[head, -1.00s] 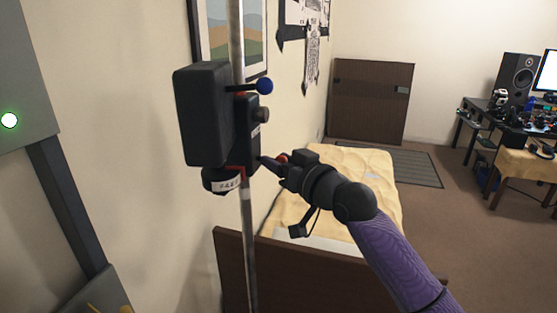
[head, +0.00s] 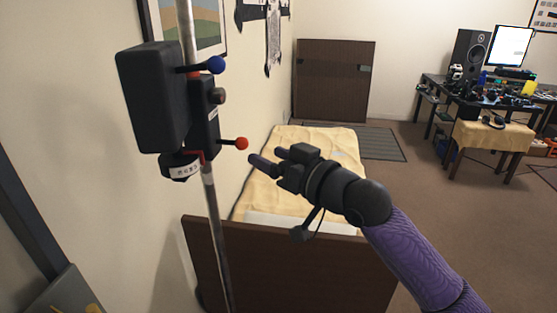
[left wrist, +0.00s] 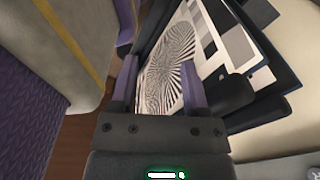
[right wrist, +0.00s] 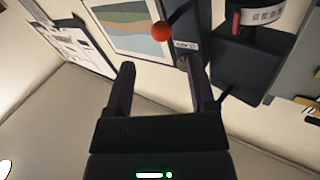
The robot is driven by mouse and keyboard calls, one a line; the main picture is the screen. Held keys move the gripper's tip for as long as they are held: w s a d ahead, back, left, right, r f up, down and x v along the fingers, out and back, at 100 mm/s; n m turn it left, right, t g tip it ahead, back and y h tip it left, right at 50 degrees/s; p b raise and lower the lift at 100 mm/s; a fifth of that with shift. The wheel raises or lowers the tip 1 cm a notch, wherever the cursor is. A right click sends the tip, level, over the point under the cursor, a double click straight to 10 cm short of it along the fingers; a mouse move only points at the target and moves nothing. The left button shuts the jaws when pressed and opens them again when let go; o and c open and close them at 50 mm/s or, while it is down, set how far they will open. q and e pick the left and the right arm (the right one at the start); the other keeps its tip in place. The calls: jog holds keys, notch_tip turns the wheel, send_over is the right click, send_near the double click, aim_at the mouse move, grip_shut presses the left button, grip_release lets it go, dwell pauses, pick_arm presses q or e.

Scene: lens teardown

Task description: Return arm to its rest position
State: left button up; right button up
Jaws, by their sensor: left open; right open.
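My right gripper (head: 266,159) is open and empty in the head view, a little right of the pole-mounted black device (head: 155,97). The device has a blue-tipped lever (head: 216,65) at the top, a grey knob (head: 218,96) and a red-tipped lever (head: 241,144) below. The right gripper is apart from the red ball. In the right wrist view the open fingers (right wrist: 158,85) have nothing between them, and the red ball (right wrist: 161,32) lies beyond them. My left gripper (left wrist: 158,80) shows only in the left wrist view, open, with printed test charts (left wrist: 172,65) behind its fingers.
A metal pole (head: 213,215) carries the device near the left wall. A bed (head: 300,170) with a dark footboard (head: 290,270) stands behind my right arm. A cluttered desk (head: 480,100) is at the right. Open carpet lies between bed and desk.

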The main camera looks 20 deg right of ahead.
pick_arm(q)
jog(key=shift+d+f, duration=0.1)
jog(key=shift+d, duration=0.15)
pick_arm(e)
jog(key=shift+v, duration=1)
pick_arm(q)
jog(key=shift+d, duration=0.2)
